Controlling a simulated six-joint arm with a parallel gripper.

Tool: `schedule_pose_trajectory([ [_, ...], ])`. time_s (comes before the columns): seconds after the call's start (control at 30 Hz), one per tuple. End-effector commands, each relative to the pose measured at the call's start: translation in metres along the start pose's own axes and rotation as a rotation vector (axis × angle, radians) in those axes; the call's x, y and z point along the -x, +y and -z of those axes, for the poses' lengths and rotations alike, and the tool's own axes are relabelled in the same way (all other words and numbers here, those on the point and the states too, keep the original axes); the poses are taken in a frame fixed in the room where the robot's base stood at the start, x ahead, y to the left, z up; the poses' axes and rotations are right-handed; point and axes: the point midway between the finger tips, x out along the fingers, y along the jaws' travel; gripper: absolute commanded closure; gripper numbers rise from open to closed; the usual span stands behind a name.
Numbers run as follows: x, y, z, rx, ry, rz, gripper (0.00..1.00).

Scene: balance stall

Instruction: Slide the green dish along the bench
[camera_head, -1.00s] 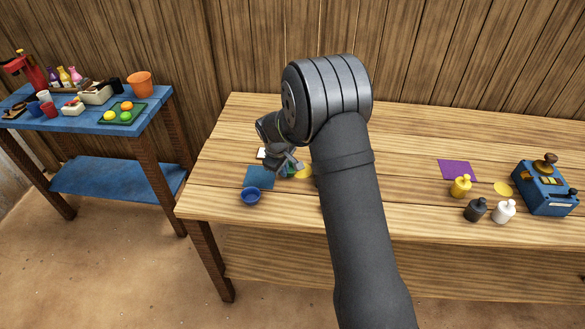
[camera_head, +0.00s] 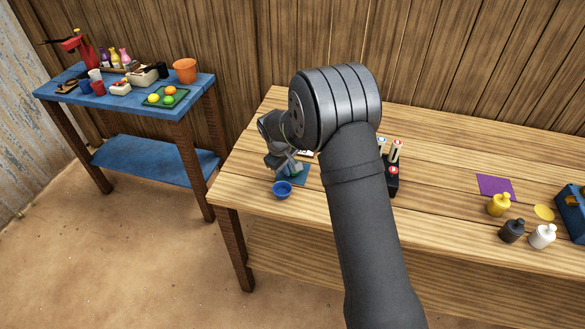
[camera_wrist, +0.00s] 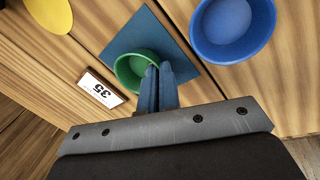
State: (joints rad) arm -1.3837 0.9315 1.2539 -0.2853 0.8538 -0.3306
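The green dish (camera_wrist: 135,68) is a small round bowl, upright on the blue square mat (camera_wrist: 158,38) in the wrist view. My gripper (camera_wrist: 158,72) has its two fingers close together, with their tips over the dish's near rim. Nothing shows gripped between them; whether they touch the dish is hard to tell. In the head view my gripper (camera_head: 287,166) is low over the mat at the bench's left end, and my arm hides much of the middle of the wooden bench (camera_head: 440,170).
A larger blue bowl (camera_wrist: 232,28) stands beside the mat. A card marked 35 (camera_wrist: 100,90) and a yellow disc (camera_wrist: 50,14) lie nearby. A black rack (camera_head: 391,182), a purple square (camera_head: 496,186) and several bottles are farther right. A blue side table (camera_head: 125,98) stands left.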

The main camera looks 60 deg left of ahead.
Motion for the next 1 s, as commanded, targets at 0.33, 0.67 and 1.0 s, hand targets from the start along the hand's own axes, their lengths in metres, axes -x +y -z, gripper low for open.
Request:
schedule_pose_trajectory([
  [0.33, -0.001, -0.001, 0.0, 0.0, -0.001, 0.001, 0.9],
  [0.67, 0.0, -0.001, 0.001, 0.0, 0.0, 0.0, 0.72],
  [1.0, 0.04, 0.0, 0.002, 0.0, 0.005, -0.002, 0.72],
])
